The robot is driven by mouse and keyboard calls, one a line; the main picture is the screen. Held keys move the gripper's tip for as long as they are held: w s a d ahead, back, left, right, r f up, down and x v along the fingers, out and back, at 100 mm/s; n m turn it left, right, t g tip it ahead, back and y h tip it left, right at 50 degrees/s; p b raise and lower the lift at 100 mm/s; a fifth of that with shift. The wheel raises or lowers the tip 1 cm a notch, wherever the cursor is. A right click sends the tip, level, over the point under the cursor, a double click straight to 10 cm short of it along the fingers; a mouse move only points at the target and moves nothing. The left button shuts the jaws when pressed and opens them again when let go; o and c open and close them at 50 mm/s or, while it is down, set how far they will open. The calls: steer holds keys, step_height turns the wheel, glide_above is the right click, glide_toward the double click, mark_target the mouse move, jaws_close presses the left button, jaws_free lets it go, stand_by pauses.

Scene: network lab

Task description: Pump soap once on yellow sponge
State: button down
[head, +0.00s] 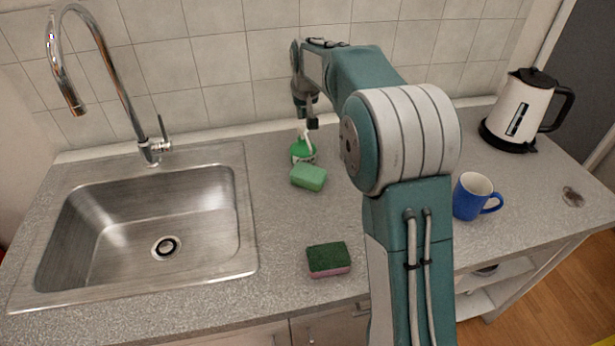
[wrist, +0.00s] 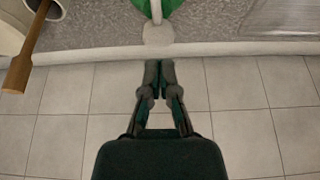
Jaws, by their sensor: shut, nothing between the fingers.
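The soap dispenser is a green bottle (head: 302,153) with a white pump top, standing on the counter near the back wall. In the wrist view its green body (wrist: 146,6) and whitish pump head (wrist: 158,34) show at the top, just beyond my fingertips. My gripper (head: 311,122) is shut and empty, just above the pump; I cannot tell whether it touches it. It also shows in the wrist view (wrist: 159,68). A light green sponge (head: 308,178) lies in front of the bottle. A pink sponge with a dark green top (head: 328,260) lies nearer the front edge. I see no yellow sponge.
A steel sink (head: 150,225) with a tall faucet (head: 105,60) is at left. A blue mug (head: 470,198) and a white kettle (head: 520,112) stand at right. A wooden utensil (wrist: 24,62) shows in the wrist view. The counter between the two sponges is clear.

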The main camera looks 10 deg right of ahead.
steer(key=shift+r, duration=3)
steer(key=s+r, duration=0.3)
steer(key=s, duration=0.8)
steer(key=s+r, duration=0.2)
steer(key=s, duration=0.9)
steer(key=s+f, duration=0.3)
steer(key=s, duration=0.6)
steer(key=s+f+t, duration=0.1)
steer(key=s+f, duration=0.3)
steer(key=s, duration=0.5)
steer(key=shift+s+f, duration=0.3)
steer(key=shift+s, duration=0.1)
